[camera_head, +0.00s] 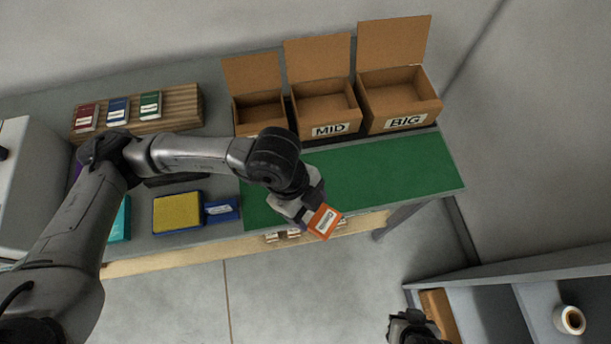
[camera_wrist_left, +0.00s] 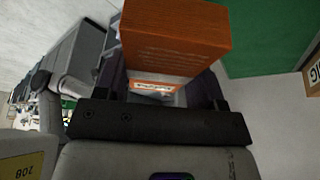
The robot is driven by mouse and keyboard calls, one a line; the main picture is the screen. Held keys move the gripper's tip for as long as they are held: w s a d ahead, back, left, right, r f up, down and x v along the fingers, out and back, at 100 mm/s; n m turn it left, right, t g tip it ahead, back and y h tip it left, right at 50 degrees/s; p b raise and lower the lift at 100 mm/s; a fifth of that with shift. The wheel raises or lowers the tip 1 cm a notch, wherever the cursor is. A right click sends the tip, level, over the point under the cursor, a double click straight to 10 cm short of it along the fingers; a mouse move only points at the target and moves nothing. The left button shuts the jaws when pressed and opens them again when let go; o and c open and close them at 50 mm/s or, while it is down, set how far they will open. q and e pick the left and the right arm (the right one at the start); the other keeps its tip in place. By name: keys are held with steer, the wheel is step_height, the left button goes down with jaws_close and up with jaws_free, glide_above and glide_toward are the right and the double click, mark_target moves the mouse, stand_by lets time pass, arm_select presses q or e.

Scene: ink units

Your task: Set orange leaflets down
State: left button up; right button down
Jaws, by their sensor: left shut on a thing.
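The orange leaflets (camera_head: 324,221) form a small orange block with a white label. My left gripper (camera_head: 310,212) is shut on them and holds them by the front edge of the green mat (camera_head: 390,168). In the left wrist view the orange leaflets (camera_wrist_left: 175,45) stick out beyond the jaws of my left gripper (camera_wrist_left: 165,95). Whether they touch anything else cannot be told. My right gripper (camera_head: 412,326) is partly in view at the bottom, away from the table; its jaws are not clear.
Three open cardboard boxes stand behind the mat: a small one (camera_head: 240,116), MID (camera_head: 350,120) and BIG (camera_head: 432,108). A wooden rack (camera_head: 180,105) with red, blue and green packs is at back left. A yellow pad (camera_head: 177,212) lies left. The mat's right part is clear.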

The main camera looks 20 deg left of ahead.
arm_select(q)
steer(key=w+a+f, duration=0.2)
steer(key=w+a+f+b, duration=0.1)
steer(key=w+a+f, duration=0.1)
steer(key=w, duration=0.1)
steer(key=w+a+f, duration=0.2)
steer(key=w, duration=0.1)
steer(key=shift+w+a+f, duration=0.15)
steer(key=shift+w+a, duration=0.05)
steer(key=shift+f+b, duration=0.7)
steer(key=shift+f, duration=1.3)
steer(key=o, duration=1.1)
steer(key=shift+c, duration=0.2)
steer(key=p+v, duration=0.2)
steer(key=v, duration=1)
